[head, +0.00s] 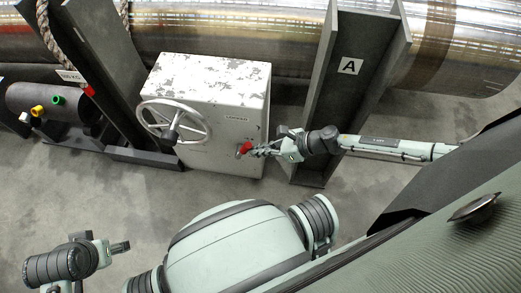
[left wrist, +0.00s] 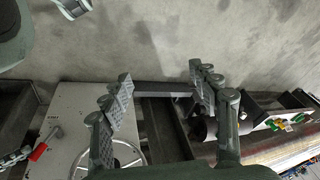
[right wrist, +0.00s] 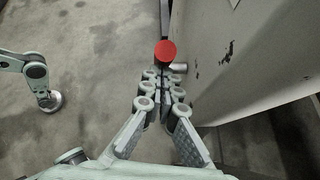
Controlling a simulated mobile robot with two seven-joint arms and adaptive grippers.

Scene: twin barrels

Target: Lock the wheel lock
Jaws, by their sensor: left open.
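The wheel lock is a short lever with a red handle (head: 245,147) on the front of a worn white box (head: 215,85), low and to the right of the spoked handwheel (head: 173,122). My right gripper (head: 258,151) is at the red handle, coming from the right. In the right wrist view its fingers (right wrist: 164,75) are close together, with the red handle end (right wrist: 165,51) just beyond the tips. I cannot tell if they touch it. My left gripper (head: 122,247) is open and empty, low at the left, away from the box. The red handle also shows in the left wrist view (left wrist: 38,152).
A dark post marked A (head: 349,66) stands right of the box, behind my right arm. Another dark post (head: 100,45) and a cylinder with coloured knobs (head: 45,102) are at the left. A large metal barrel (head: 230,25) lies behind. The floor in front is clear.

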